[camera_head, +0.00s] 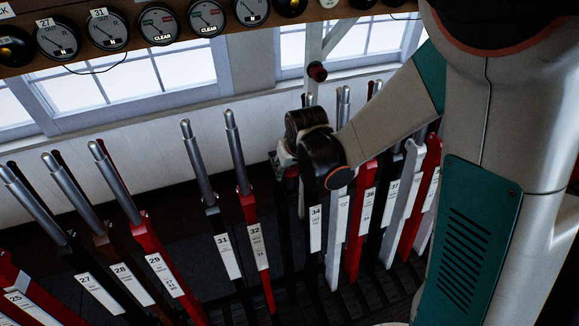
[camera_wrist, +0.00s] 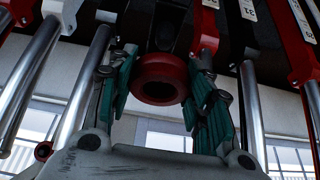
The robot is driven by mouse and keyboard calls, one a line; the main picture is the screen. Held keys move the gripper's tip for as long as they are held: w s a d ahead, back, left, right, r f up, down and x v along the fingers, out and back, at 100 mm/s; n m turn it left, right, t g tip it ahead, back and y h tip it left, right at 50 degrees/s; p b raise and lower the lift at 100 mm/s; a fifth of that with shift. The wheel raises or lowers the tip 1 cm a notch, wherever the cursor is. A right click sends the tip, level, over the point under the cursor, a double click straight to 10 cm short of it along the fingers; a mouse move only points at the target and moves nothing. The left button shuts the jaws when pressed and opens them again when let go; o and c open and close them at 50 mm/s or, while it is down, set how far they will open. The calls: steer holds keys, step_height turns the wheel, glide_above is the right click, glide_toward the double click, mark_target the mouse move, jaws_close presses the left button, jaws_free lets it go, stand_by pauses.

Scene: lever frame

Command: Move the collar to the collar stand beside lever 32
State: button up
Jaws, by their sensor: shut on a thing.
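The collar (camera_wrist: 160,66) is a thick red ring in the upper middle of the wrist view. My gripper (camera_wrist: 162,82) is shut on it, with a green-sided finger on each side. Lever 32 (camera_head: 246,207) is red with a steel handle and a white label in the head view. My gripper (camera_head: 286,168) is mostly hidden there behind my dark wrist, just right of lever 32 and left of lever 34 (camera_head: 316,228). The collar is not clear in the head view. I cannot make out the collar stand with certainty; a dark part (camera_wrist: 166,32) shows behind the collar.
Lever 31 (camera_head: 209,206) stands left of lever 32. Several more levers crowd the right side near my arm. A small red knob-like thing (camera_head: 317,72) is at the window post. Dials (camera_head: 108,30) line the shelf above. Steel handles (camera_wrist: 252,115) flank my gripper closely.

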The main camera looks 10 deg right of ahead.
mark_target(293, 176)
steer(key=shift+s+f+b, duration=0.1)
steer(key=shift+f+b, duration=0.1)
steer(key=shift+b, duration=0.1)
stand_by(0.4)
steer(key=shift+f+b, duration=0.35)
steer(key=shift+f, duration=0.05)
steer(key=shift+f+b, duration=2.75)
steer(key=shift+f, duration=0.1)
steer(key=o, duration=1.1)
steer(key=shift+o, duration=0.7)
steer(key=shift+p+v, duration=2.95)
steer(key=shift+v, duration=1.6)
